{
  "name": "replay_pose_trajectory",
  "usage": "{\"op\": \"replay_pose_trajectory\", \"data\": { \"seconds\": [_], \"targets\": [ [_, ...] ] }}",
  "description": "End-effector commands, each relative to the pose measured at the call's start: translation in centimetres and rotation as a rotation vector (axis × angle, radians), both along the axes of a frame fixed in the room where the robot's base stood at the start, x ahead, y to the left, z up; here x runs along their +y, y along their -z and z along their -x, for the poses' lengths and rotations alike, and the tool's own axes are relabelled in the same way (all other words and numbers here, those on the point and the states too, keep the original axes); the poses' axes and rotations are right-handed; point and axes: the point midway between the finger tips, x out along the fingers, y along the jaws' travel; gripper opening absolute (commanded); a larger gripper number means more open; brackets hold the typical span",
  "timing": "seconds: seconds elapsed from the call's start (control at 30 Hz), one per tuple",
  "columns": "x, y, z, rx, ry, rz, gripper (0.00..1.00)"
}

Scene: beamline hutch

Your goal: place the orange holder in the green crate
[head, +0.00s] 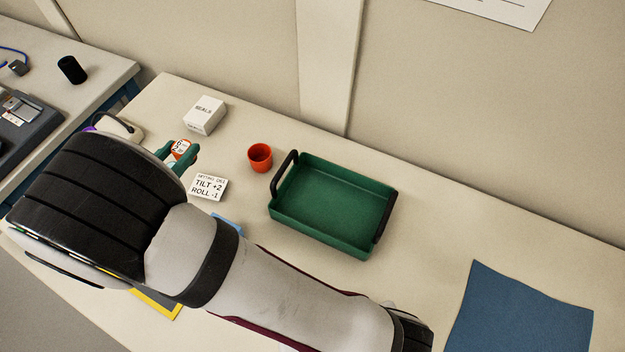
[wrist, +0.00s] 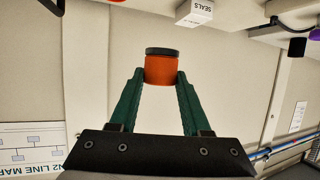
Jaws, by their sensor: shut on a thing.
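In the head view the holder (head: 181,148) shows a white marked face between the green fingers, left of the red-orange cup and in front of the seals box; my arm hides part of the area below. The green crate (head: 335,203) stands on the table to the right, apart from my gripper. It looks empty and has black handles at its two ends.
A red-orange cup (head: 260,157) stands just left of the crate. A white seals box (head: 204,115) is behind my gripper, and a card reading tilt +2, roll -1 (head: 209,187) is in front of the cup. A blue mat (head: 520,312) lies at the right.

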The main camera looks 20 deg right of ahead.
Motion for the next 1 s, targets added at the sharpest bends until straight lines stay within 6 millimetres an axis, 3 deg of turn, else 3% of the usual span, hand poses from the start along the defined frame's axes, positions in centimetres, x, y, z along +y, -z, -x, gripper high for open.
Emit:
{"op": "replay_pose_trajectory", "data": {
  "seconds": [0.17,0.33,0.6,0.8,1.0],
  "targets": [
    [-3.9,0.3,0.4,0.008,0.107,-0.004,0.00],
    [-9.2,0.5,1.5,0.014,0.257,-0.011,0.00],
    [-19.1,0.5,5.9,0.013,0.573,-0.011,0.00],
    [-23.6,0.3,9.1,0.006,0.737,-0.003,0.00],
    [-26.1,0.6,11.4,0.004,0.839,0.008,0.00]
  ]
}}
